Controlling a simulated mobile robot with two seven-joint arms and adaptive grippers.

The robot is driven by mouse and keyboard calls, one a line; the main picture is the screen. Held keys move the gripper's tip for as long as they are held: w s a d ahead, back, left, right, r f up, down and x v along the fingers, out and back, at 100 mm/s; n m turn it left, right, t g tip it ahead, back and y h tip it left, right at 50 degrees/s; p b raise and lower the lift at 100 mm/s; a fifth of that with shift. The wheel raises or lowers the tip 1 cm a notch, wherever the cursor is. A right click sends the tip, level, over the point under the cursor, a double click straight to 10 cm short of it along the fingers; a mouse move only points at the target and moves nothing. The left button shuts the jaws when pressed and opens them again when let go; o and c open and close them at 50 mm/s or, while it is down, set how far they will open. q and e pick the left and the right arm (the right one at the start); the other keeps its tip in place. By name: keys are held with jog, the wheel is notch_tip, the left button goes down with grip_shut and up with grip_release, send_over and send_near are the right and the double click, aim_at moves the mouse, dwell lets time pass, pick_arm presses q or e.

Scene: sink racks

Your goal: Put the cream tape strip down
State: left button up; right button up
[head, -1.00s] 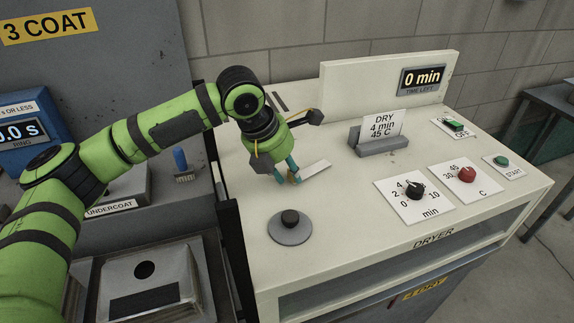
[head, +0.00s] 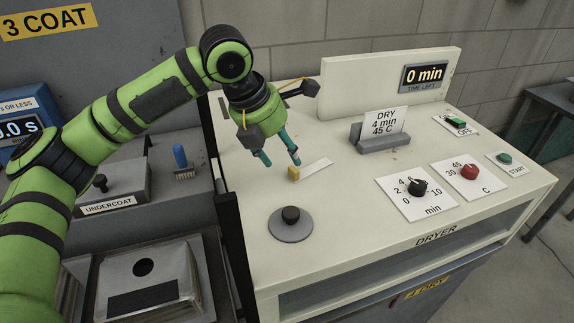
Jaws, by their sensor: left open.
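The cream tape strip (head: 314,167) lies on the pale top of the dryer (head: 340,215). A small yellow block (head: 293,173) sits at the strip's left end. My left gripper (head: 280,161) is above and slightly left of the block. Its two teal fingers are spread apart with nothing between them. They look clear of the strip and block. My right gripper is not in view.
A grey lid with a black knob (head: 290,215) is in front of the strip. A card holder (head: 383,144) stands to the right, with dials (head: 417,187) nearer the front edge. A brush with a blue handle (head: 180,158) stands left, beyond the dark post.

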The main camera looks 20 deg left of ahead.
pick_arm(q)
jog(key=v, duration=0.7)
jog(key=shift+r+b, duration=0.3)
jog(key=shift+b, duration=0.1)
jog(key=shift+s+a, duration=0.1)
jog(key=shift+s, duration=0.05)
